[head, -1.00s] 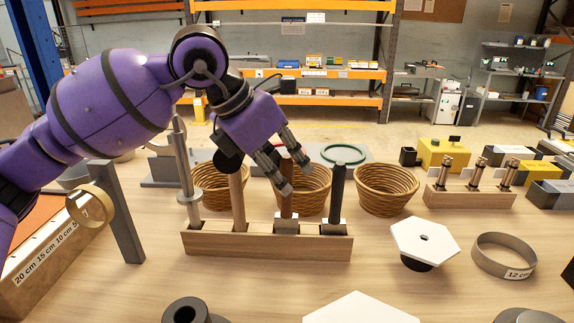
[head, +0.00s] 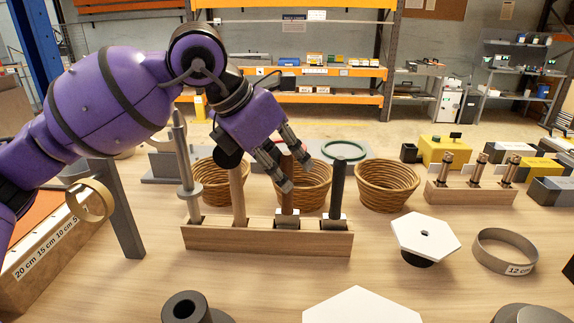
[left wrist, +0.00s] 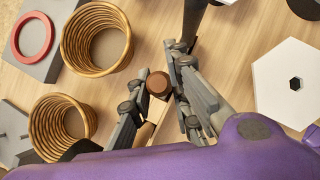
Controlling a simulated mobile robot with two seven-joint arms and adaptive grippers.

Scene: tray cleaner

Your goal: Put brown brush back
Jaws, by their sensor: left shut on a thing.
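The brown brush (head: 287,203) stands upright in the wooden rack (head: 265,240), third place from the left, its grey lower block down at the rack's top. My left gripper (head: 295,172) reaches down from the upper left and is shut on the brown handle. In the left wrist view the round brown handle top (left wrist: 158,83) sits between the two fingers (left wrist: 161,75). The rack also holds a grey tool (head: 185,170), a light brown one with a black top (head: 238,195) and a black one (head: 337,190). My right gripper is not in view.
Three wicker baskets (head: 388,186) stand behind the rack. A white hexagonal piece (head: 426,236) and a metal ring (head: 505,250) lie to the right. A grey post with a tan ring (head: 125,215) stands at left. Table in front of the rack is partly clear.

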